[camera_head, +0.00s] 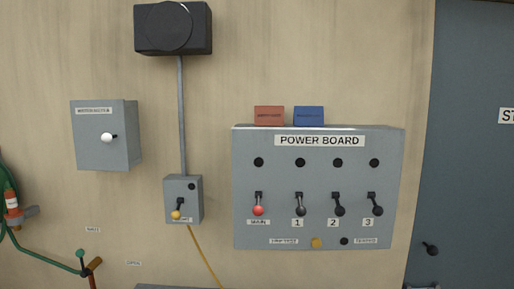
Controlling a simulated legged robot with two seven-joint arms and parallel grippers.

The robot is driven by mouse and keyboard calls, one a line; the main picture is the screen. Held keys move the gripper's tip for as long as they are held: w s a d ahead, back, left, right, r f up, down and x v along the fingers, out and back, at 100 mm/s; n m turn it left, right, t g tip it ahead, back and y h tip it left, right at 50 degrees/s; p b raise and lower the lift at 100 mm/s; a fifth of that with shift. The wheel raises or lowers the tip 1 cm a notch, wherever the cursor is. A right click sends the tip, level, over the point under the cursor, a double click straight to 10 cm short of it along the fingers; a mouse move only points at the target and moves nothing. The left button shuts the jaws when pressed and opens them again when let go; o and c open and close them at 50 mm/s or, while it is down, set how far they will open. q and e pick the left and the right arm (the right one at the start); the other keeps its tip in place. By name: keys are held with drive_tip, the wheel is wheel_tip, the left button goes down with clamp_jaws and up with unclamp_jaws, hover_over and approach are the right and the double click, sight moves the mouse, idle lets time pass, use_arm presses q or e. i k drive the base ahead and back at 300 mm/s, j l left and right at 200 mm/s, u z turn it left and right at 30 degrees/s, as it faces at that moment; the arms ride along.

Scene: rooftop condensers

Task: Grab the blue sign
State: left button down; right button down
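The blue sign (309,116) is a small flat block with faint lettering. It stands upright on the top edge of the grey power board (390,190). A similar red sign (269,116) stands just to its left, with a narrow gap between them. Neither of my grippers shows in the head view.
The power board carries several levers and a red-knobbed main lever (258,205). A grey switch box (183,199) and a larger grey box (104,140) hang to the left, below and beside a black unit (173,28). A dark door (470,150) is at right. The wall above the signs is clear.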

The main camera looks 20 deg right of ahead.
sight(304, 116)
drive_tip(key=z, duration=1.15)
drive_tip(key=i+l, duration=0.15)
drive_tip(key=l, duration=0.2)
drive_tip(key=i+l, duration=0.15)
drive_tip(key=l, duration=0.15)
drive_tip(key=i+l, duration=0.2)
drive_tip(key=l, duration=0.15)
